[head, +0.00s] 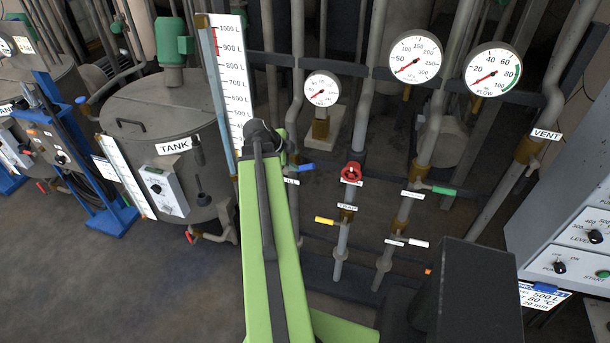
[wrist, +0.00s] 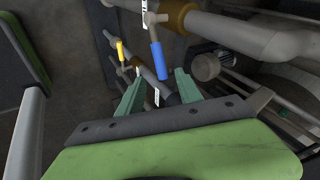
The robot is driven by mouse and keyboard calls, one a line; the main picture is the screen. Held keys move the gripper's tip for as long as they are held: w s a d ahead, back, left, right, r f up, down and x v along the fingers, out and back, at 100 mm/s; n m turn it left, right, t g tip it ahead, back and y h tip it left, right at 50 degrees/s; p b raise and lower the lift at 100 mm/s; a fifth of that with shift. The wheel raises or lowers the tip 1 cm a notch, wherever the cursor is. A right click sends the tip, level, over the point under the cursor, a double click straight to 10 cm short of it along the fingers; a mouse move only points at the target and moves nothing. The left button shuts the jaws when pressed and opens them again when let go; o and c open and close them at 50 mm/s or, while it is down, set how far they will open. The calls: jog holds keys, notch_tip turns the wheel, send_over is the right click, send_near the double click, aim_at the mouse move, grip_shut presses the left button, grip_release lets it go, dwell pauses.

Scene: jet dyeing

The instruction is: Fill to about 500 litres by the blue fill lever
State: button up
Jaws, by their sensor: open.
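The blue fill lever (head: 306,167) sticks out to the right of a pipe, just beyond the end of my arm; its label is partly hidden. In the wrist view the blue lever (wrist: 158,61) hangs from a brass-coloured valve. My gripper (wrist: 158,88) is open, its two teal fingers pointing at the lever. The lever's lower end appears between the fingertips; contact cannot be told. In the head view my arm hides the fingers. The level scale (head: 233,75), marked in litres up to 1000 L, stands behind my arm, which hides its lower part. A red strip shows near its top.
A yellow lever (head: 325,220), red handwheel (head: 351,172), green lever (head: 444,190) and white lever (head: 418,242) sit on neighbouring pipes. Dial gauges (head: 415,60) stand above. The tank (head: 150,115) is left, a control panel (head: 575,240) right. Open floor lies at lower left.

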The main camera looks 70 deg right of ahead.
aim_at(304, 167)
jog(key=b+x, duration=0.6)
jog(key=x, duration=0.4)
jog(key=shift+f+b, duration=0.15)
jog(key=shift+b, duration=0.2)
jog(key=shift+s+d+f+b, duration=0.1)
jog(key=shift+d+f+b, duration=0.2)
grip_shut()
dwell(0.5)
